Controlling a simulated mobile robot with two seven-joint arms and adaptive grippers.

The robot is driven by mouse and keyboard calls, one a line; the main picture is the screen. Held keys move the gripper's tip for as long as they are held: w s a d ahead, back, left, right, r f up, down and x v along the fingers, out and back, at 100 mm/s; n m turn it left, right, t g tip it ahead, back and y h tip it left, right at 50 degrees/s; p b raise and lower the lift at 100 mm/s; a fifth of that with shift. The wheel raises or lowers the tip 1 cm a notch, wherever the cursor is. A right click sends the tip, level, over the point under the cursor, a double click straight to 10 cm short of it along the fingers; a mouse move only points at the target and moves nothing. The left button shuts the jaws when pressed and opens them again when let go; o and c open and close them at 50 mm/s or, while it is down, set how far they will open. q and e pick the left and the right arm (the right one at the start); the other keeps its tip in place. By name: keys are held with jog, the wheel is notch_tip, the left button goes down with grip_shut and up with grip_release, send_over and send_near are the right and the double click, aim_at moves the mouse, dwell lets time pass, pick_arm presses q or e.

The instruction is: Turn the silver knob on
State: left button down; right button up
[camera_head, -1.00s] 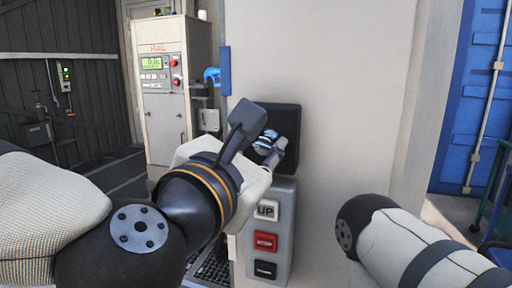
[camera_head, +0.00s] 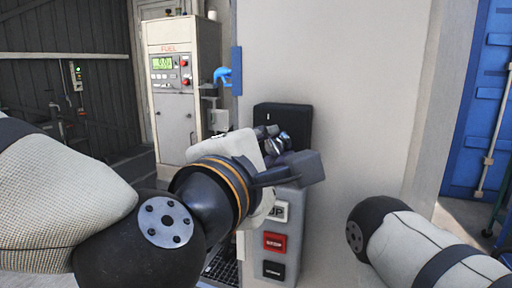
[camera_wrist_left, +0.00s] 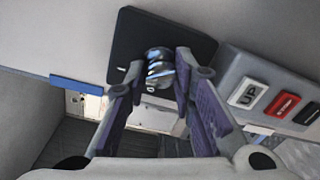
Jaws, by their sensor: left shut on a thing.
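The silver knob (camera_wrist_left: 158,68) is a shiny, rounded piece on a black square plate (camera_wrist_left: 124,42) fixed to the pale wall. In the head view the same black plate (camera_head: 297,117) shows behind my left gripper (camera_head: 273,139), and the knob is mostly covered by the fingers. In the left wrist view my left gripper (camera_wrist_left: 159,70) has one finger on each side of the knob and is shut on it. A small white mark shows on the plate beside the knob. My right gripper is out of view; only part of my right arm shows at lower right.
Below the plate, a grey button box (camera_head: 291,215) has white UP, red and black buttons, close under my left wrist. A cream fuel cabinet (camera_head: 178,95) and a blue nozzle (camera_head: 222,75) stand left. The wall (camera_head: 355,110) right of the plate is bare.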

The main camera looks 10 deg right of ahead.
pick_arm(q)
jog(key=shift+r+m, duration=0.1)
jog(key=shift+m, duration=0.2)
dwell(0.4)
jog(key=c, duration=1.3)
grip_release()
jog(key=shift+w, duration=0.1)
jog(key=shift+c, duration=0.2)
jog(key=v, duration=0.7)
jog(key=shift+s+a, duration=0.15)
jog(key=shift+s, duration=0.1)
